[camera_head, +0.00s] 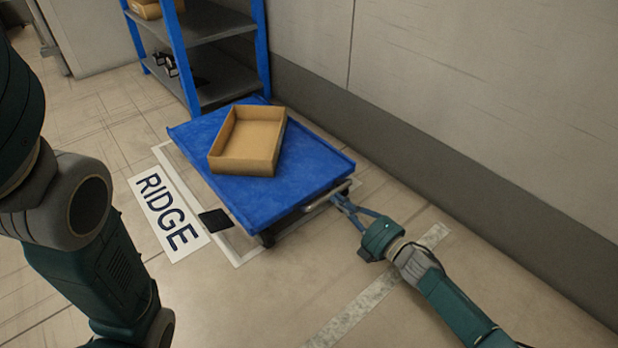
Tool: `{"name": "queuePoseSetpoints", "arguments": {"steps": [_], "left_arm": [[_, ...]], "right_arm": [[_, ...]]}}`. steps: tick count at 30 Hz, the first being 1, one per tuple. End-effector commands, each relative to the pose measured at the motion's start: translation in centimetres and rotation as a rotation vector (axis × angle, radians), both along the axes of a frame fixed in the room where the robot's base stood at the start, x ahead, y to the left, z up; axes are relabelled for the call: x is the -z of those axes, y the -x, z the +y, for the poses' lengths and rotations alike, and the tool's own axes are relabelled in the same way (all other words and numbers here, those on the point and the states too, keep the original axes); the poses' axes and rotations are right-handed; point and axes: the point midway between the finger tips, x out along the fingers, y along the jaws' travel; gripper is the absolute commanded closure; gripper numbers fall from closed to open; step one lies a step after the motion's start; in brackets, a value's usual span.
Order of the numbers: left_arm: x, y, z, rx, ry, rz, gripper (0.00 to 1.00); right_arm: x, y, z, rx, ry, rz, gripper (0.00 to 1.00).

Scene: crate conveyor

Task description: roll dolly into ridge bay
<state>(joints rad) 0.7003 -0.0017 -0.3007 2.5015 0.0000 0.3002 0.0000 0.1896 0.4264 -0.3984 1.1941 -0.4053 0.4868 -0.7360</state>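The dolly (302,180) has a flat blue deck and a metal handle bar (325,200) at its near right end. An open cardboard box (226,167) sits on the deck, slightly turned. The dolly stands over the ridge bay, a pale outline (190,178) on the floor, whose left side and near corner show; the deck hides most of the rest. A RIDGE label (168,217) lies along the bay's left side. My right gripper (340,201) has its fingers closed together at the handle bar. My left arm crosses the left side; its gripper is out of view.
A grey wall (460,80) runs along the right. A dark plate (215,220) shows beside the deck. A pale floor stripe (370,297) crosses the open near floor.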

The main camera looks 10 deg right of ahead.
Motion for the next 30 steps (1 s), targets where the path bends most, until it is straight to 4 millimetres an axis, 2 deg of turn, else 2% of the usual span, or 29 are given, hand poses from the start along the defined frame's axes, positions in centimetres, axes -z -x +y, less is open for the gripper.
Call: {"name": "queuePoseSetpoints", "arguments": {"steps": [30], "left_arm": [[1.5, -0.1, 0.0, -0.001, 0.0, 0.002, 0.67]], "right_arm": [[0.1, -3.1, 2.0, -0.001, -0.001, 0.001, 1.0]]}}
